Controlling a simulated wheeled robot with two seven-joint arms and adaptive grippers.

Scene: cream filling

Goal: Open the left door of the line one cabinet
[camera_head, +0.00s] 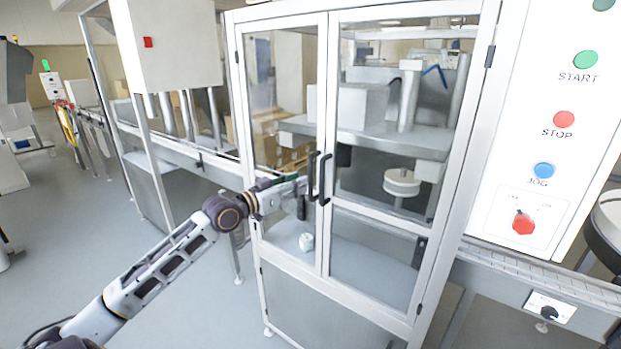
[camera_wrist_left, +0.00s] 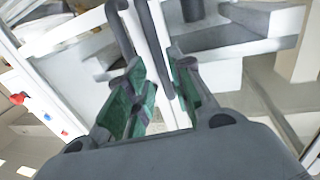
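The line one cabinet (camera_head: 340,300) has two white-framed glass doors. The left door (camera_head: 282,95) and the right door (camera_head: 375,250) look shut. The left door's dark handle (camera_head: 311,172) and the right door's dark handle (camera_head: 325,180) stand side by side at the middle seam. My left gripper (camera_head: 302,187) is at the left door's handle. In the left wrist view my left gripper (camera_wrist_left: 157,82) has its green-padded fingers apart, with a dark handle bar (camera_wrist_left: 156,42) between them. Contact with the bar cannot be told. My right gripper is out of view.
A control panel (camera_head: 545,110) with START, STOP and JOG buttons stands to the right of the cabinet. A conveyor (camera_head: 175,150) runs to the left behind the cabinet. The grey floor (camera_head: 60,235) in front and to the left is mostly clear.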

